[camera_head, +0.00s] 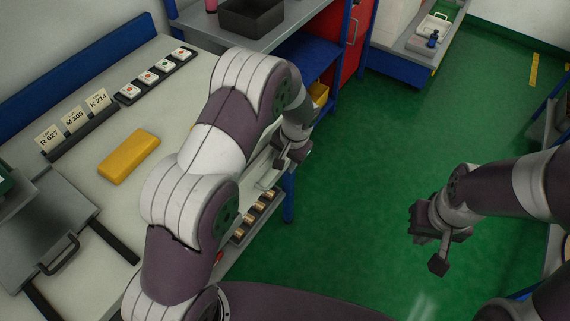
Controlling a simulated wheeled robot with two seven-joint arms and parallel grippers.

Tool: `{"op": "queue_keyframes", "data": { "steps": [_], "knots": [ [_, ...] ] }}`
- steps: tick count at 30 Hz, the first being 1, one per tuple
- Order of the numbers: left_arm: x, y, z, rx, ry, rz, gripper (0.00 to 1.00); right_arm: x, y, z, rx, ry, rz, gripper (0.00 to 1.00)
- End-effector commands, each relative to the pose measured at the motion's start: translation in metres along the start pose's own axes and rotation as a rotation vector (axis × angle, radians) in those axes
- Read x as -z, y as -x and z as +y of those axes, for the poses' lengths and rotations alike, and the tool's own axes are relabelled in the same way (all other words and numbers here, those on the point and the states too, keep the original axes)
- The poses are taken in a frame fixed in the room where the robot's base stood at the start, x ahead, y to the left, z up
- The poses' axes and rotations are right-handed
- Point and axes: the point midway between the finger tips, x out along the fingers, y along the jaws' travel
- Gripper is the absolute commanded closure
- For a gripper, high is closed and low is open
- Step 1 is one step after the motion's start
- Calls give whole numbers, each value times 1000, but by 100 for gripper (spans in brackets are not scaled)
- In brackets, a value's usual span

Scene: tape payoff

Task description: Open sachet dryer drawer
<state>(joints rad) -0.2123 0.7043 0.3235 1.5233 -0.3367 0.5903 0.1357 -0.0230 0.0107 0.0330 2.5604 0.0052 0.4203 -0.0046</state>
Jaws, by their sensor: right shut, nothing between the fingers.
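A grey metal box (42,212) with a dark bar handle (62,255) sits on the table at the far left, cut off by the frame edge; I cannot tell if it is the sachet dryer. No drawer is clearly identifiable. My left arm reaches across the table, and my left gripper (281,162) is over the table's right edge, well away from that handle. Its fingers are small and partly hidden, so its opening is unclear. My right gripper (438,262) is shut and empty, above the green floor at the right.
A yellow block (129,156), a label holder (84,132) with cards and a dark strip of white pieces (156,75) lie on the table. A row of small brownish items (255,217) is by the table's right edge. Shelving (300,25) stands behind; green floor is open.

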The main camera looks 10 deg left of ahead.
Motion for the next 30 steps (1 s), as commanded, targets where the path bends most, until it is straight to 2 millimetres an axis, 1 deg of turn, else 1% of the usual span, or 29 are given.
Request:
{"op": "queue_keyframes", "data": {
  "steps": [1, 3, 6, 14, 18, 26, 30],
  "knots": [
    [0, -9, 0, 0, 0, -2, 62, 0, 0, 0, 0, 0, 0, 100],
    [0, -18, 0, 0, 0, 0, 62, 0, -1, 0, 0, -1, 0, 100],
    [0, -25, 0, 0, -1, -1, 62, 0, -1, 0, 0, -1, 1, 100],
    [0, -27, 0, 0, -1, 1, 62, 0, -1, 0, 0, -1, 1, 100],
    [0, -27, 0, 0, 0, 1, 100, 0, -1, 0, 0, -1, 1, 100],
    [0, -26, 2, 0, -1, 1, 100, 0, -1, 0, 0, -1, 1, 100],
    [0, -24, 14, 0, -3, 0, 100, 0, -2, 0, 0, -1, 1, 100]
  ]
}}
